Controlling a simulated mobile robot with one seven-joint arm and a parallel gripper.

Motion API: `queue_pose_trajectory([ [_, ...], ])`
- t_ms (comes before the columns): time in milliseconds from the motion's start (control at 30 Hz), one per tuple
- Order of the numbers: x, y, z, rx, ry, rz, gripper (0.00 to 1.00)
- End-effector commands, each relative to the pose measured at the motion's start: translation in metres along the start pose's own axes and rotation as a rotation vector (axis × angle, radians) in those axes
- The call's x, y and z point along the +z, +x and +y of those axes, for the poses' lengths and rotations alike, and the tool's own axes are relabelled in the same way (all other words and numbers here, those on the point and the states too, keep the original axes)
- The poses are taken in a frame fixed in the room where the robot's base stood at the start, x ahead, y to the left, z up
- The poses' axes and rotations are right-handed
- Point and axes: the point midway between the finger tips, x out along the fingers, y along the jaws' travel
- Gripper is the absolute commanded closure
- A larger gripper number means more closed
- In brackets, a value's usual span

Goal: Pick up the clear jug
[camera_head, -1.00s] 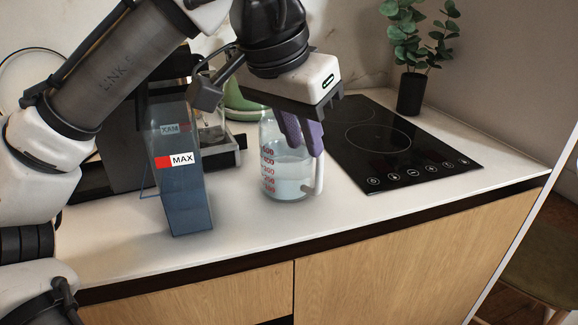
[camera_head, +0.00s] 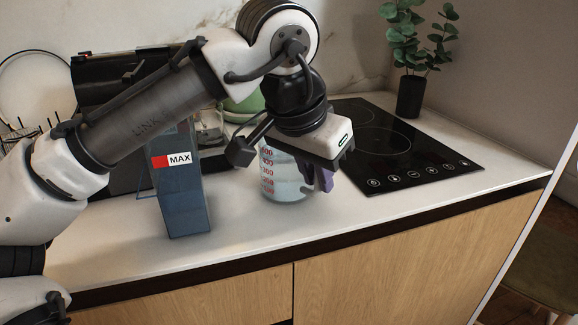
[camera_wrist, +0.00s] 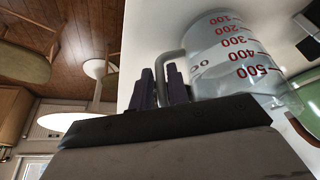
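The clear jug (camera_head: 283,180) stands upright on the white counter, part-filled with liquid and marked with red numbers. My gripper (camera_head: 320,188) is low at its right side, and the gripper body covers the jug's upper right part in the head view. In the wrist view the jug (camera_wrist: 235,60) is at the upper right, with its grey handle (camera_wrist: 168,58) toward my gripper (camera_wrist: 160,72). The two purple fingers are on either side of the handle with a narrow gap between them. I cannot tell whether both press on it.
A blue-grey container with a MAX label (camera_head: 183,195) stands left of the jug. A black cooktop (camera_head: 400,150) lies to the right, with a potted plant (camera_head: 410,90) behind it. A green bowl (camera_head: 245,103) is behind the jug. The counter's front edge is close.

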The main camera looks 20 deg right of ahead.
Motion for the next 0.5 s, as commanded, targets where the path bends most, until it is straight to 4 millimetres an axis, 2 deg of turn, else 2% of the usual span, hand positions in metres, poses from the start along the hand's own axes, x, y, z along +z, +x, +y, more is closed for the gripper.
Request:
queue_pose_trajectory([
  [33,-0.0001,-0.0001,0.0,0.0,0.0,0.0,0.9],
  [100,-0.0001,-0.0002,0.0001,0.0,0.0,0.0,0.99],
  [133,-0.0001,-0.0002,0.0001,0.0,0.0,0.0,1.0],
  [500,-0.0006,-0.0011,0.0,0.0,0.0,0.003,1.0],
])
